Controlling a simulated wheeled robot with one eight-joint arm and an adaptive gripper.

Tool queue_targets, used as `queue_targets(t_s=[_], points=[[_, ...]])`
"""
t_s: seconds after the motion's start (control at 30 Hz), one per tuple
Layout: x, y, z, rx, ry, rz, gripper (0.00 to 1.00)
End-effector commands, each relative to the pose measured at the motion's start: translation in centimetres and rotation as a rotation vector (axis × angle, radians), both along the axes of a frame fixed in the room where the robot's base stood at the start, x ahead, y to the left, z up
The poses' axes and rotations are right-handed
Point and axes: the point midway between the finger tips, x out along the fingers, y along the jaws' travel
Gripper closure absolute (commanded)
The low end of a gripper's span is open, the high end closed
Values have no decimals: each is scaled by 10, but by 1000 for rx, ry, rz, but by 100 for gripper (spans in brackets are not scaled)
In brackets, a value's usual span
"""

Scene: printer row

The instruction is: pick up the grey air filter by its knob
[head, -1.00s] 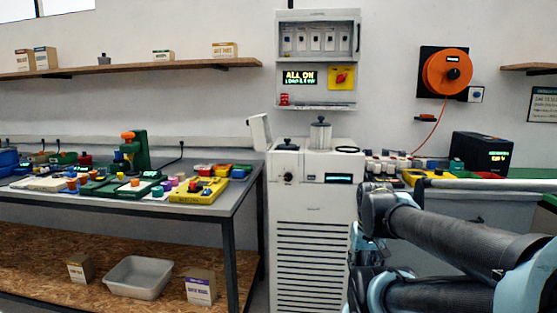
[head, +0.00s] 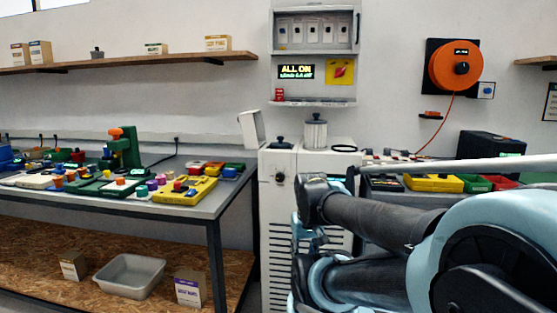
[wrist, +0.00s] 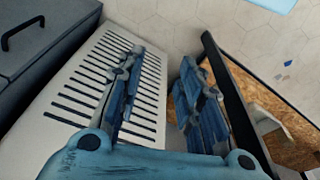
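A grey ribbed cylinder with a dark knob on top, which looks like the air filter (head: 315,133), stands upright on the white machine (head: 273,211). A small grey knobbed piece (head: 97,53) sits on the wall shelf; I cannot tell what it is. In the wrist view my gripper (wrist: 160,85) has its two blue fingers apart with nothing between them. It is low beside the machine's slotted front panel (wrist: 85,95), well below the cylinder. The cylinder is not in the wrist view.
The machine's lid (head: 251,130) is raised at its left. A black knob (head: 281,142) and a dark ring (head: 344,148) lie near the cylinder. A crowded table (head: 205,207) stands left. Trays and a black box (head: 490,145) are right.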

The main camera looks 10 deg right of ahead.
Motion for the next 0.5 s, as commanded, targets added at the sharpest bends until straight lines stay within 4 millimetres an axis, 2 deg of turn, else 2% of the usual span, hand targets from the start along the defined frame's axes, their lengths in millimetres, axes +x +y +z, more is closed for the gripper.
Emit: queue_targets(t_s=[0.03,0.1,0.17,0.27,0.3,0.37,0.5], points=[[0,0,0,0,0,0,60],[-6,0,6,0,-10,1,44],[-4,0,13,0,-13,5,30],[12,1,37,2,-13,23,8],[21,3,50,3,-14,33,1],[37,5,74,6,-15,52,1],[80,4,135,9,-21,99,1]])
